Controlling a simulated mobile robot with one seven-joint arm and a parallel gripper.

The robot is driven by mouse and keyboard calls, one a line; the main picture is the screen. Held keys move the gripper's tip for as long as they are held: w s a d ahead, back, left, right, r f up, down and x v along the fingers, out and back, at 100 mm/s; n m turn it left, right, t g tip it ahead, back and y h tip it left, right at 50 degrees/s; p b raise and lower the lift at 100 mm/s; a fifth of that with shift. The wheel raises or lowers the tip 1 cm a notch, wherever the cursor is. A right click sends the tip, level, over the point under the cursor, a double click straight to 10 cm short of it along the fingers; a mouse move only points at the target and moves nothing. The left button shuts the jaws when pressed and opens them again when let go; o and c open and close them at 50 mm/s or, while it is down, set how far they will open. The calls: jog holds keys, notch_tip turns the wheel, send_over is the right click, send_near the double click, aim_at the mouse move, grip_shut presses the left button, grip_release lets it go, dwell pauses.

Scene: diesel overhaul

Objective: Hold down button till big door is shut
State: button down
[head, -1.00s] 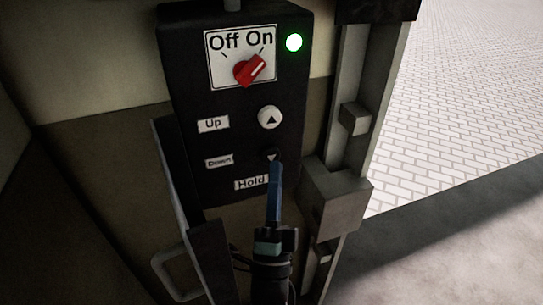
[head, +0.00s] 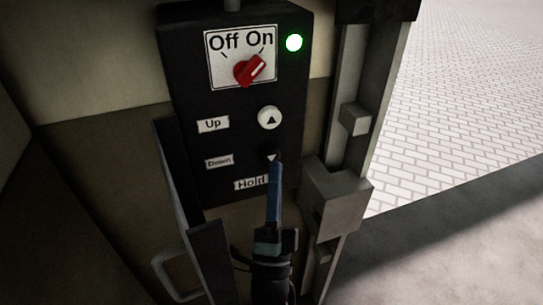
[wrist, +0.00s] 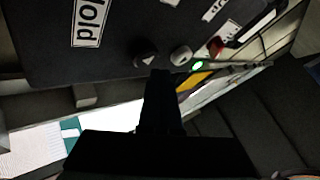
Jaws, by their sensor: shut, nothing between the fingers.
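The black control box (head: 190,100) hangs on the wall in the head view. Its red switch (head: 250,69) points to "On" and a green lamp (head: 294,42) is lit. The white up button (head: 269,118) is above the black down button (head: 271,154), beside the "Down" and "Hold" labels. My gripper (head: 275,165) is shut and empty, its blue fingers upright with the tips at the lower edge of the down button. In the wrist view the dark fingers (wrist: 160,80) end close to the down button (wrist: 146,60). I cannot tell whether the button is pressed. The big door is not clearly identifiable.
A grey metal door rail (head: 350,150) with blocks stands just right of the box. Beyond it is an opening onto bright brick paving (head: 460,100). A metal handle (head: 172,277) is at lower left.

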jog(key=shift+w+a+b, duration=0.1)
jog(key=shift+w+b, duration=0.1)
jog(key=shift+b, duration=0.2)
jog(key=shift+w, duration=0.2)
